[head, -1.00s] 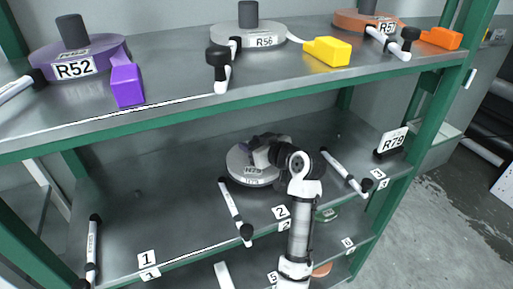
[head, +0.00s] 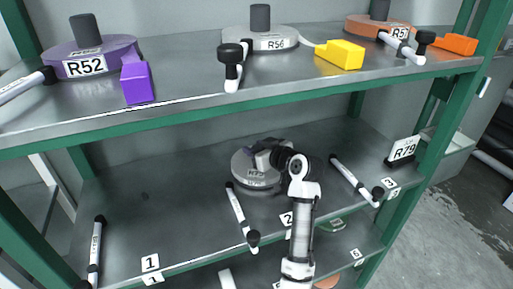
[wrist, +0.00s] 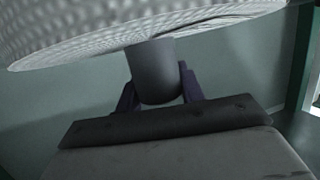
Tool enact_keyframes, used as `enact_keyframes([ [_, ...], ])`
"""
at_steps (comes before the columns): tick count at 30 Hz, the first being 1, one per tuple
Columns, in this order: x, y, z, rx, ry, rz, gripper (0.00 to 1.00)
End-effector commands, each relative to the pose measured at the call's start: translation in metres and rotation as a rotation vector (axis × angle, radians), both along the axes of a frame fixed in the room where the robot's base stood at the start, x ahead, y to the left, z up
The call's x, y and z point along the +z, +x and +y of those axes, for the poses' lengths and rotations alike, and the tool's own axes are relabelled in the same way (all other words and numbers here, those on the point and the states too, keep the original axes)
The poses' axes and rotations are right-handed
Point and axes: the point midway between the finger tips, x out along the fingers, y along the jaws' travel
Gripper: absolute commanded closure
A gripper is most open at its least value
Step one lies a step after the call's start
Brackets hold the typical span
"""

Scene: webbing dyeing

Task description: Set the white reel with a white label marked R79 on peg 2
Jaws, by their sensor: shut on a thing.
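The white reel (head: 250,174) is in the bay marked 2 on the middle shelf, between two black-tipped white rods. Its front label is too small to read for certain. My gripper (head: 262,156) is at the top of the reel. In the wrist view, the dark fingers of my gripper (wrist: 159,92) close on both sides of the reel's grey hub (wrist: 154,72). The pale woven side of the reel (wrist: 80,42) fills the top of that view. The number 2 tag (head: 287,218) is on the shelf's front edge. I cannot see a peg under the reel.
A card marked R79 (head: 403,150) stands at the shelf's right end. The bay marked 1 (head: 150,262) is empty. Black-tipped rods (head: 240,215) and (head: 354,180) flank the reel. The upper shelf (head: 190,92) holds purple, grey and orange reels above my arm.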

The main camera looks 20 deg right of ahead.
Motion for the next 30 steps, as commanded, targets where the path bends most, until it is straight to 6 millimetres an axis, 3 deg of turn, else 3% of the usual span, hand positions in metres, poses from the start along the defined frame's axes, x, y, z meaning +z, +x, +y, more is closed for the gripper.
enact_keyframes([
  [9,0.000,0.000,0.000,-0.001,-0.001,-0.002,1.00],
  [10,0.000,0.000,0.000,-0.001,-0.001,-0.002,0.61],
  [15,0.000,0.000,0.000,-0.001,0.000,-0.001,0.38],
  [25,-0.001,-0.002,-0.001,0.000,0.001,0.000,0.36],
  [30,0.003,-0.020,-0.007,-0.004,0.000,-0.003,0.36],
])
